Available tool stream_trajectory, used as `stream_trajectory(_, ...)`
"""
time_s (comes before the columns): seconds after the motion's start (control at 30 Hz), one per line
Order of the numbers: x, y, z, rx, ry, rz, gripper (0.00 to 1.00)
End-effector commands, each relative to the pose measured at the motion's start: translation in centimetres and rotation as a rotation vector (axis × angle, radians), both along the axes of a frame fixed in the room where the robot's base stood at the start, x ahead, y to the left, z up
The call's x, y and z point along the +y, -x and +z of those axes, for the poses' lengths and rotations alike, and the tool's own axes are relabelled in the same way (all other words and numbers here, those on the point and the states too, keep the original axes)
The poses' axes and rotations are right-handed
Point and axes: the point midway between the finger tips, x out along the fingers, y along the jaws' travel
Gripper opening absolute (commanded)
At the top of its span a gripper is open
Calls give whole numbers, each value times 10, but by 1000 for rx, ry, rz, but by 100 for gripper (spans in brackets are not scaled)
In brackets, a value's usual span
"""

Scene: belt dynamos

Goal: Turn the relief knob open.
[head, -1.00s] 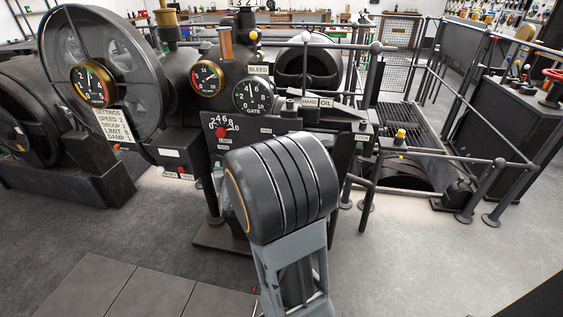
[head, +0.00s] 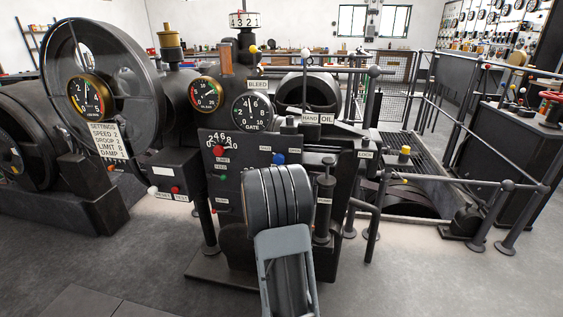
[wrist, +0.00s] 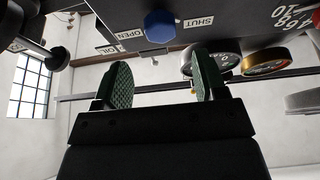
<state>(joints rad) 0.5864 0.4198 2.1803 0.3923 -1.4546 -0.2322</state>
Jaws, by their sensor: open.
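A blue knob (wrist: 160,26) sits on the dark panel between an OPEN label (wrist: 131,35) and a SHUT label (wrist: 198,22), which appear upside down in the wrist view. No label with the word relief is readable, but this knob fits the task's knob. In the head view the blue knob (head: 278,158) is on the front panel, just above my arm. My gripper (wrist: 162,80) is open and empty, its two green-padded fingers apart, with the knob beyond and between them. It does not touch the knob. In the head view my arm hides the gripper.
A red knob (head: 219,151) and a small green knob (head: 223,177) are left on the same panel. Gauges (head: 251,111) stand above it. A dark upright cylinder (head: 325,200) stands right of my arm. Railings (head: 470,180) bound the pit at right. The floor at front left is clear.

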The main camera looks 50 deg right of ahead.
Motion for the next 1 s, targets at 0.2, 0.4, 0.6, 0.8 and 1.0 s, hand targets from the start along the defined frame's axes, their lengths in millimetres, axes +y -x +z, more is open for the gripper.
stream_trajectory(0.2,-29,-18,14,-1,0,0,65)
stream_trajectory(0.4,-45,-28,21,0,0,1,65)
stream_trajectory(0.6,-51,-32,25,1,0,2,65)
stream_trajectory(0.8,-51,-32,25,1,0,2,65)
stream_trajectory(1.0,-51,-32,25,1,0,2,53)
